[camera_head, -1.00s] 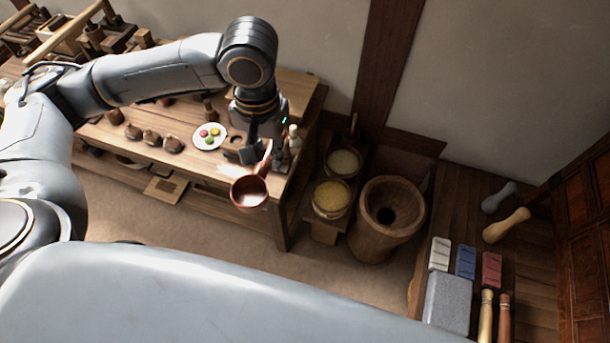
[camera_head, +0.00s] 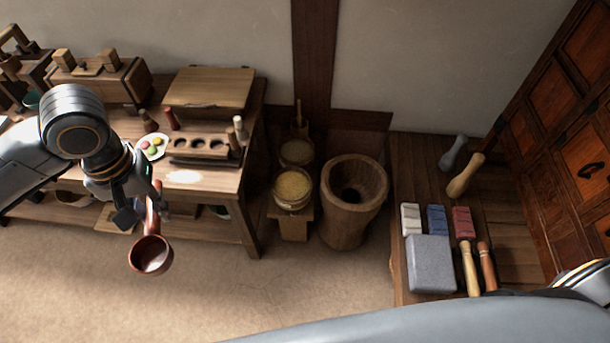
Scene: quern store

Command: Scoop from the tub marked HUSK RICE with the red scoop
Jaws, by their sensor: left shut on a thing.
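My left gripper (camera_head: 138,208) is shut on the handle of the red-brown scoop (camera_head: 150,258). The scoop hangs bowl-down in front of the long table, clear of the floor, and I see into its round bowl, which looks empty. A tub of yellow grain (camera_head: 293,188) stands on a low wooden stand right of the table. No marking is readable on either tub, so I cannot tell which is HUSK RICE. The scoop is well left of both tubs. My right gripper is out of view.
A large wooden mortar (camera_head: 348,225) stands just right of the tubs. The long table (camera_head: 225,182) bears a plate of coloured sweets (camera_head: 154,147). A bench (camera_head: 520,250) at right holds a grey block (camera_head: 431,263) and several tools. The floor in front is open.

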